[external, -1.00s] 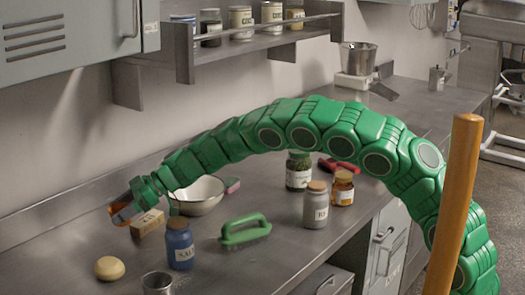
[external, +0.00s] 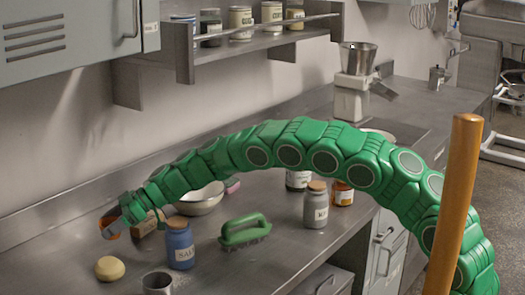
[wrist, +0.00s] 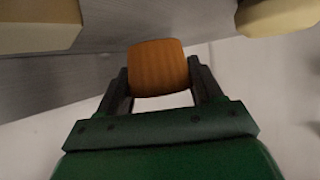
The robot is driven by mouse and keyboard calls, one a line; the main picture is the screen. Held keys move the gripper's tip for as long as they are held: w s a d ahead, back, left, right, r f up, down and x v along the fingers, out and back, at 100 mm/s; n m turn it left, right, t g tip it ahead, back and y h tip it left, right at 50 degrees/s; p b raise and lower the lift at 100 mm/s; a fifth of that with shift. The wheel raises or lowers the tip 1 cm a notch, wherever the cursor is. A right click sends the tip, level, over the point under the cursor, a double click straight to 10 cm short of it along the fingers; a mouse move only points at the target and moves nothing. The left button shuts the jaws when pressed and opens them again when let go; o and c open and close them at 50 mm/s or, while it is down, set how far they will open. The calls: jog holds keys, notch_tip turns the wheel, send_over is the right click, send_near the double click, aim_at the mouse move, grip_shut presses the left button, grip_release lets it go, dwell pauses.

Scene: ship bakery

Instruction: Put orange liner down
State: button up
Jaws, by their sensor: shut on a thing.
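The orange liner (wrist: 158,67) is a small, ribbed, cup-like piece between the two dark fingers of my gripper (wrist: 160,84) in the wrist view. My gripper is shut on it. In the external view the liner (external: 111,229) shows as a small orange patch at the end of my green arm, at the left of the steel counter (external: 300,250). My gripper (external: 118,221) is low over the counter there, left of a tan block. I cannot tell whether the liner touches the counter.
Close by are the tan block (external: 148,226), a round bun (external: 110,268), a blue salt jar (external: 180,245) and a white bowl (external: 202,199). A metal cup (external: 158,284) and a green brush (external: 244,232) lie nearer the front.

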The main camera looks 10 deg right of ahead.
jog(key=shift+f, duration=1.55)
jog(key=shift+f, duration=0.1)
jog(key=o, duration=0.7)
jog(key=shift+c, duration=0.2)
jog(key=shift+v, duration=6.05)
jog(key=shift+o, duration=0.8)
